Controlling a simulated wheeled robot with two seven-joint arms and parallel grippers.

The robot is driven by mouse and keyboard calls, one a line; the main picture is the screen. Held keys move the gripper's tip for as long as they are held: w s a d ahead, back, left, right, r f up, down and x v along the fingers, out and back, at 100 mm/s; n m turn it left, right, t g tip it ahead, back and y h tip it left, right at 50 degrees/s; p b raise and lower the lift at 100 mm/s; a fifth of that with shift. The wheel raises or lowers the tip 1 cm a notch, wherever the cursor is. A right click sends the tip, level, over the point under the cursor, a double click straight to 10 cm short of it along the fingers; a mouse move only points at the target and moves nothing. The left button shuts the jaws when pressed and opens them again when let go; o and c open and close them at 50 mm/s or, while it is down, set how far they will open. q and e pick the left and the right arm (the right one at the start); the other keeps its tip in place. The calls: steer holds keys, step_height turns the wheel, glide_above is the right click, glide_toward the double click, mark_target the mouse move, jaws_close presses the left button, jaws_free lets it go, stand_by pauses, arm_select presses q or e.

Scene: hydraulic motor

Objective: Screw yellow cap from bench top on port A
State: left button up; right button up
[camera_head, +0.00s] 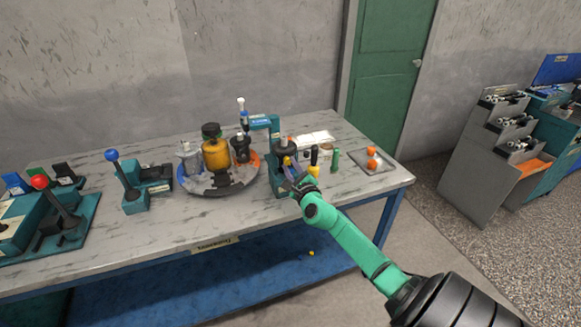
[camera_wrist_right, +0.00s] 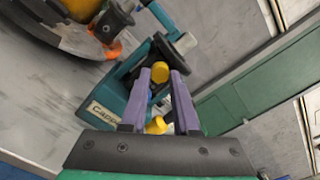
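My right gripper (camera_head: 293,175) reaches the teal capping stand (camera_head: 275,150) on the bench. In the right wrist view its two purple fingers (camera_wrist_right: 160,78) close on both sides of a yellow cap (camera_wrist_right: 160,72), which fills the gap at the tips. The stand (camera_wrist_right: 128,95) shows behind, with a dark round part (camera_wrist_right: 175,47) just above the cap. A second yellow piece (camera_wrist_right: 157,125) shows lower, between the finger bases. I cannot tell whether the cap touches the port. Port A's marking cannot be read. My left gripper is not in view.
A round turntable (camera_head: 225,185) with a yellow canister (camera_head: 216,153) stands left of the stand. A yellow and black tool (camera_head: 314,163), a green cylinder (camera_head: 335,158) and a tray (camera_head: 376,166) with orange pieces are to the right. A small yellow piece (camera_head: 311,253) lies on the blue lower shelf.

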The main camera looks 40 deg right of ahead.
jaws_close()
steer(key=shift+f+m+b, duration=0.2)
steer(key=shift+m+b, duration=0.35)
steer(key=shift+m, duration=0.45)
steer(key=shift+m+b, duration=0.3)
steer(key=shift+m, duration=1.3)
steer(key=shift+r+m, duration=0.15)
steer(key=shift+m, duration=0.15)
